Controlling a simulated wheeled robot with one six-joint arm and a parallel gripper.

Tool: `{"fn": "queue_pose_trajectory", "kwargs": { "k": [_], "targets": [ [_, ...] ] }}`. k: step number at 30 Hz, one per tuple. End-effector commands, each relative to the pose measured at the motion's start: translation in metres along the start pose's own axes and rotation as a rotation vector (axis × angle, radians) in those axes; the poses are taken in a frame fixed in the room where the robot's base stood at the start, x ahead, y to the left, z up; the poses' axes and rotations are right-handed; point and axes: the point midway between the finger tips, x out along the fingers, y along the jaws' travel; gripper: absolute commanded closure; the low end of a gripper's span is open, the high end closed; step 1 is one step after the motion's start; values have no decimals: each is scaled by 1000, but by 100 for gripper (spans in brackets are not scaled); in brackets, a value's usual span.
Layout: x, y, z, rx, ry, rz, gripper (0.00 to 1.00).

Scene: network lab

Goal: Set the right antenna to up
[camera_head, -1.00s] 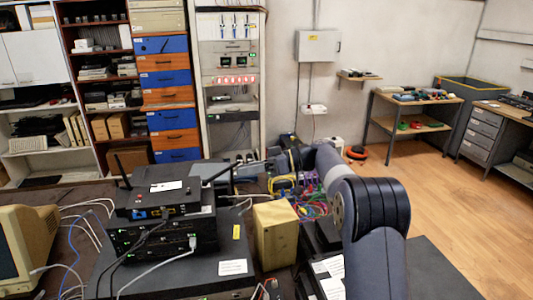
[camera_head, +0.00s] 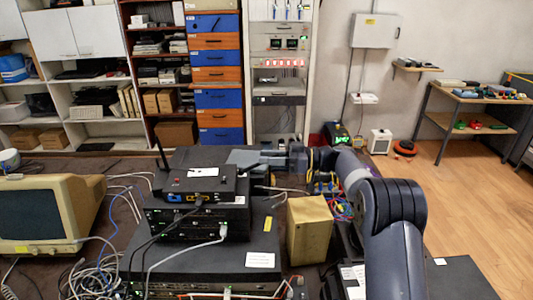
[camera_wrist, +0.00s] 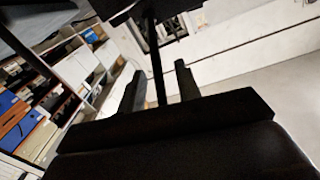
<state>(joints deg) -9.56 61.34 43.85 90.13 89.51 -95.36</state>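The black router (camera_head: 205,184) sits on top of a stack of dark network units on the desk. Its left antenna (camera_head: 161,152) stands nearly upright, leaning a little left. The right antenna cannot be made out clearly in the head view, where my gripper (camera_head: 252,160) is at the router's right rear side. In the wrist view, a thin dark rod, which looks like the right antenna (camera_wrist: 156,60), runs between the two fingers of my gripper (camera_wrist: 158,88). Gaps show on both sides of the rod, so the fingers are open around it.
A beige monitor (camera_head: 45,215) and loose cables are at the left. Cables also hang down the stack's front.

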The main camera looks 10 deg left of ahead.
Motion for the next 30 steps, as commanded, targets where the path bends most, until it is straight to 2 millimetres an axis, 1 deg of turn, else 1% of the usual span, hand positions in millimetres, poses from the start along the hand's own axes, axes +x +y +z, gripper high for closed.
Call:
{"fn": "queue_pose_trajectory", "kwargs": {
  "k": [1,4,12,14,24,30],
  "targets": [
    [5,-1,-1,1,0,-2,68],
    [9,0,0,0,0,-1,68],
    [11,0,0,0,0,0,68],
    [10,0,0,0,0,0,72],
    [10,0,0,0,0,0,100],
    [10,0,0,0,0,0,100]
  ]
}}
